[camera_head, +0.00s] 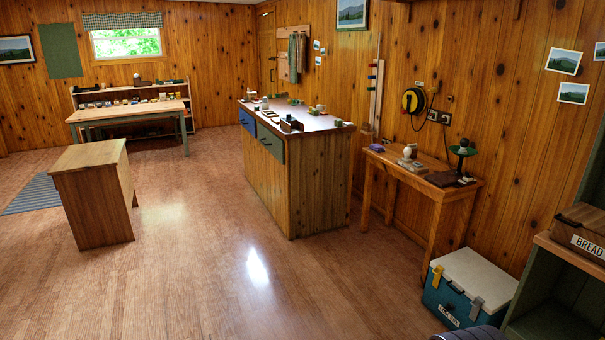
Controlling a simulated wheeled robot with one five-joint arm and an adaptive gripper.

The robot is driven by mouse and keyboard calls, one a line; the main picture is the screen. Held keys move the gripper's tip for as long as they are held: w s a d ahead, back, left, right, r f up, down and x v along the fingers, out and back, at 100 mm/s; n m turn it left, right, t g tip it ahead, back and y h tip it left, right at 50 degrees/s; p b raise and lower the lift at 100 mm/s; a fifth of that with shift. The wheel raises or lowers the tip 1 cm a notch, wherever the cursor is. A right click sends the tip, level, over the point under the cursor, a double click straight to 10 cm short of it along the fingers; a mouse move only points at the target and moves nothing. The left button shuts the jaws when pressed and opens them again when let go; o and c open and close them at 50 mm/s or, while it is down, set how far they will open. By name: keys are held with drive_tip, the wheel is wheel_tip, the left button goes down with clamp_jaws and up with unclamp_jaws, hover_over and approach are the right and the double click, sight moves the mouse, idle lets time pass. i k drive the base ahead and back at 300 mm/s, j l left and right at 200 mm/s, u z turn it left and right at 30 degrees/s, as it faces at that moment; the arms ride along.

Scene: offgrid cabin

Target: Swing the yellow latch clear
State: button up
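The yellow latch (437,276) is on the front of a teal cooler box (445,301) with a white lid, at the lower right. It sits near the left end of the front, at the lid's edge. It looks upright against the box, but it is too small to tell exactly how it is fastened. A grey latch (476,308) is on the same front, further right. The lid (475,277) looks shut. My gripper is not in view.
The cooler stands on the floor between a small wooden table (440,197) and a green shelf unit (552,322) with a bread box (583,232). A dark rounded shape cuts in at the bottom edge, close by. A wooden island (268,181) stands mid-room. Open floor (240,280) lies left.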

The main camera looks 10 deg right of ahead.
sight(436, 278)
drive_tip(key=i, duration=1.85)
drive_tip(key=i+z, duration=0.1)
drive_tip(key=i, duration=0.5)
drive_tip(key=i+j+z, duration=0.1)
drive_tip(key=i, duration=0.5)
drive_tip(key=i+j+z, duration=0.1)
drive_tip(key=i, duration=0.5)
drive_tip(key=i+j+z, duration=0.4)
drive_tip(key=i, duration=0.2)
